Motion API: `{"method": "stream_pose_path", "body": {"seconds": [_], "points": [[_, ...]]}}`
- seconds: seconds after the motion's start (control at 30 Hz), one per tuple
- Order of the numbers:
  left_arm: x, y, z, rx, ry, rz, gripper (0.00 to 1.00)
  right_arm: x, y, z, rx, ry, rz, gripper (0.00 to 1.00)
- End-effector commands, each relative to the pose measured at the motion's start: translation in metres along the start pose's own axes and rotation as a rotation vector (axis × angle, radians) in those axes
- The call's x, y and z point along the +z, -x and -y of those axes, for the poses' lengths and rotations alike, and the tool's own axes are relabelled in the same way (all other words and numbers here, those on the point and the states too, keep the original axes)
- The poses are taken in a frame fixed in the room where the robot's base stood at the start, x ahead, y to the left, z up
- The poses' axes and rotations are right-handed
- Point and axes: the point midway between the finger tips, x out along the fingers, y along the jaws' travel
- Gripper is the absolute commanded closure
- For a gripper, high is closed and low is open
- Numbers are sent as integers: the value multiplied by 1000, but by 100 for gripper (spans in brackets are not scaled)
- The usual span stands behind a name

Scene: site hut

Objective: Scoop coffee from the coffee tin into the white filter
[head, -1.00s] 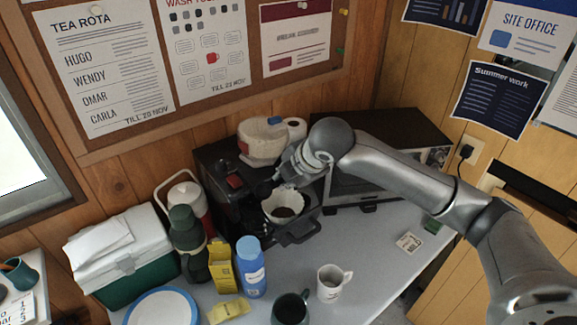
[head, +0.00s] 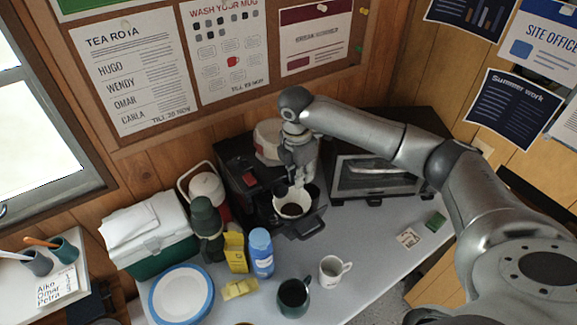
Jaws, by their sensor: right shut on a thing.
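The white filter (head: 281,207) sits in the pulled-out basket of the black coffee machine (head: 237,169), with dark coffee grounds (head: 292,210) in its bottom. My right gripper (head: 298,178) points down just above and behind the filter. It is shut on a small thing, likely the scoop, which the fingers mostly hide. A cream container (head: 267,139) stands behind my gripper, partly covered by it. I cannot tell whether it is the coffee tin. My left gripper is out of view.
A blue bottle (head: 261,254), yellow carton (head: 235,252), green flask (head: 206,226) and blue-rimmed plate (head: 181,294) crowd the left. A white mug (head: 332,270) and dark mug (head: 293,297) stand in front. A toaster oven (head: 374,178) is behind right. The right tabletop is mostly clear.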

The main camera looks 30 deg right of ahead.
Motion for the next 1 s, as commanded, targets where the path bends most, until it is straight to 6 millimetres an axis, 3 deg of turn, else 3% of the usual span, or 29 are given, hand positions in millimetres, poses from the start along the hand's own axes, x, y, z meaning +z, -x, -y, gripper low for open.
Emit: {"method": "stream_pose_path", "body": {"seconds": [0.03, 0.27, 0.5, 1.0], "points": [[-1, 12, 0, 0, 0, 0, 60, 7, 7, 2, -32, -8, 4, 98], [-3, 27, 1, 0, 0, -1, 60, 26, 7, 12, -138, -31, 6, 98], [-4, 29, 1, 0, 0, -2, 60, 31, 10, 15, -161, -36, 6, 98], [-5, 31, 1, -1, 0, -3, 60, 33, 44, 15, -158, -35, 5, 98]]}}
